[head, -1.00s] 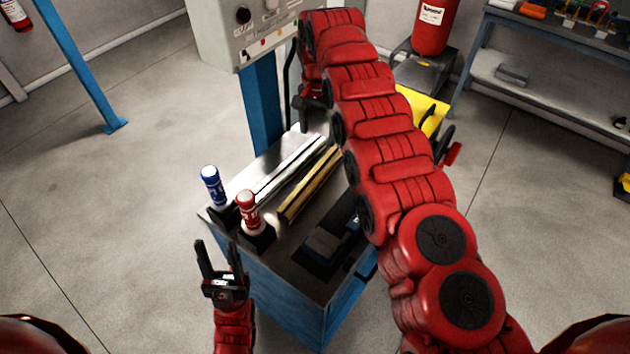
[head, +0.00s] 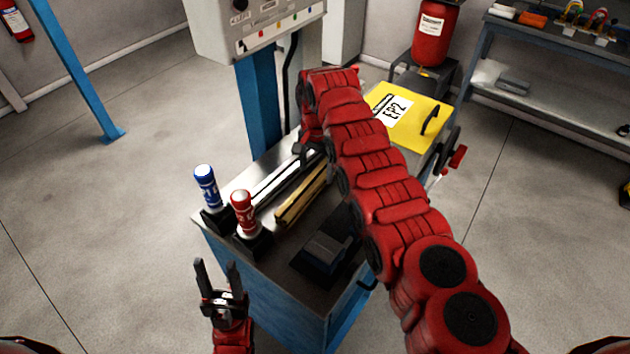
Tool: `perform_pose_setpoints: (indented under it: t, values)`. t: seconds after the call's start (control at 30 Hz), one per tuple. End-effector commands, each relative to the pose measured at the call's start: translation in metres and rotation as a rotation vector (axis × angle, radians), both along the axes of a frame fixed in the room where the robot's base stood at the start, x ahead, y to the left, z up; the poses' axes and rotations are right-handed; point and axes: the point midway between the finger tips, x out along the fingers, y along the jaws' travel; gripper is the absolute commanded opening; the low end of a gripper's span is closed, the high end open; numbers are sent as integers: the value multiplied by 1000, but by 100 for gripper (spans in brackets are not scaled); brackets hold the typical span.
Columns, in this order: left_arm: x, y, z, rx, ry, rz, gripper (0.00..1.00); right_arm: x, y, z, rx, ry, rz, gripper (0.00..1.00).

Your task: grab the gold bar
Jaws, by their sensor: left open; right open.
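The gold bar (head: 302,197) lies on the top of the blue cart (head: 225,190), running diagonally. A silver bar (head: 283,177) lies beside it on its left. My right arm reaches over the cart from the lower right, and its gripper (head: 308,151) is above the far ends of the bars. Its fingers are small and partly hidden by the arm, and I cannot tell whether they touch a bar. My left gripper (head: 217,272) is open and empty, in front of the cart's near left side.
A blue-capped bottle (head: 206,186) and a red bottle (head: 244,213) stand in black holders on the cart's left. A dark block (head: 327,250) sits at its near right. A yellow EP2 case (head: 410,118) and a control box (head: 262,28) are behind.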

Motion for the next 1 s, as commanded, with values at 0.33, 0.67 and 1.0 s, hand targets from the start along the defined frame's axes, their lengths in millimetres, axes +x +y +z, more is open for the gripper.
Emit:
perform_pose_setpoints:
  t: [0.33,0.67,1.0]
  values:
    - [0,0,15,0,0,0,50,-2,3,-37,-1,1,-1,85]
    - [0,0,14,0,0,0,50,-2,3,-37,0,0,-1,53]
    - [0,0,14,0,0,0,50,-2,3,-37,0,0,-1,0]
